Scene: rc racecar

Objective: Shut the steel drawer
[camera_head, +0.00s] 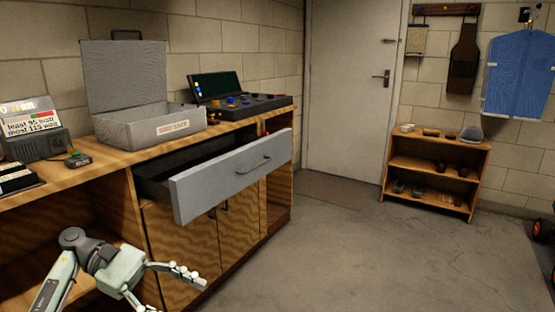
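The steel drawer (232,177) stands pulled out from the wooden workbench (137,212), under the worktop. My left gripper (178,289) is at the lower left, in front of the bench and below the drawer. Its fingers are spread apart and empty, and it does not touch the drawer. My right gripper is not in view.
A low wooden shelf (436,168) stands by the far wall, right of the door (353,90). The concrete floor (370,255) is clear.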

